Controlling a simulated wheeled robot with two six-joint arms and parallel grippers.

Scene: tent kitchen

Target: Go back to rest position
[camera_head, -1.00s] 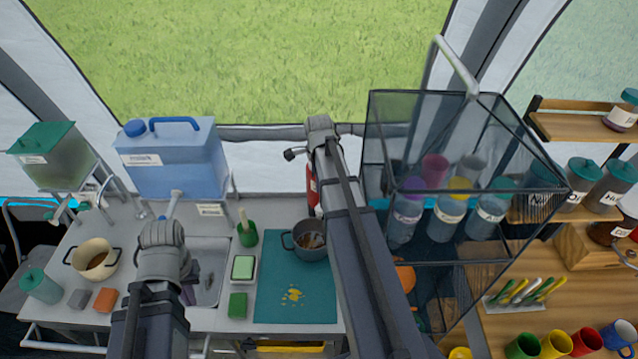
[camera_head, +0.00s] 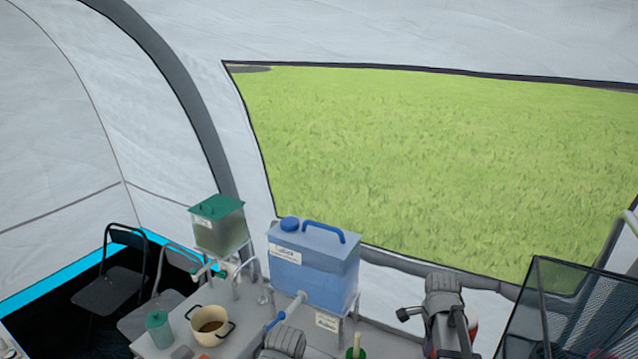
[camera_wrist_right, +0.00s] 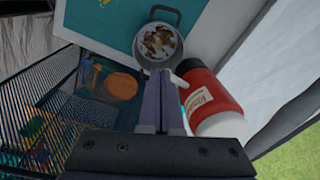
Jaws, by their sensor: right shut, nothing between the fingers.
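My right gripper (camera_wrist_right: 163,82) is shut and empty in the right wrist view, its two fingers pressed together. It points towards a grey pot (camera_wrist_right: 148,58) with brown and white contents and touches nothing that I can make out.
A red labelled cylinder (camera_wrist_right: 208,88) stands close beside the right gripper. A dark mesh rack (camera_head: 560,300) is at right. A blue water container (camera_head: 312,268), a green-lidded dispenser (camera_head: 218,230) and a cream pot (camera_head: 197,328) stand on the left counter (camera_head: 180,299).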

